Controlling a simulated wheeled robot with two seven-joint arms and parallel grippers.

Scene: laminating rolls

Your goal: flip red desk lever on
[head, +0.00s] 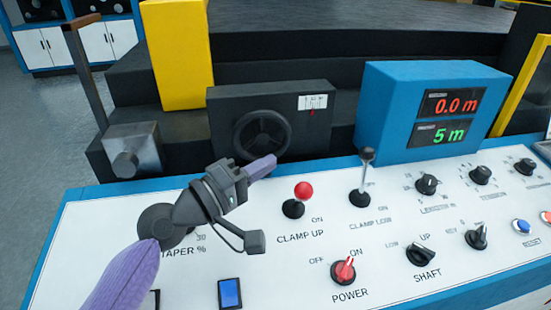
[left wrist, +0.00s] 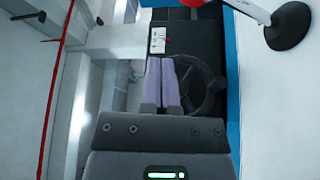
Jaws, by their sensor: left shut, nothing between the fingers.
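The red-knobbed lever (head: 303,190) stands on the white control desk (head: 85,235), beside the labels "ON" and "CLAMP UP". In the left wrist view part of a red knob (left wrist: 192,3) shows at the top edge. My left gripper (head: 262,167) is shut and empty, left of the red knob and a little higher in the picture, apart from it. Its two purple fingers (left wrist: 170,85) lie together in the left wrist view. A red rotary knob (head: 344,270) labelled "POWER" sits lower on the desk. My right gripper is not in view.
A dark-knobbed lever (head: 366,157) labelled "CLAMP LOW" stands right of the red one. A black handwheel (head: 262,134) is behind my left gripper. A blue display box (head: 400,105) reads 0.0 m and 5 m. Several black knobs fill the desk's right side.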

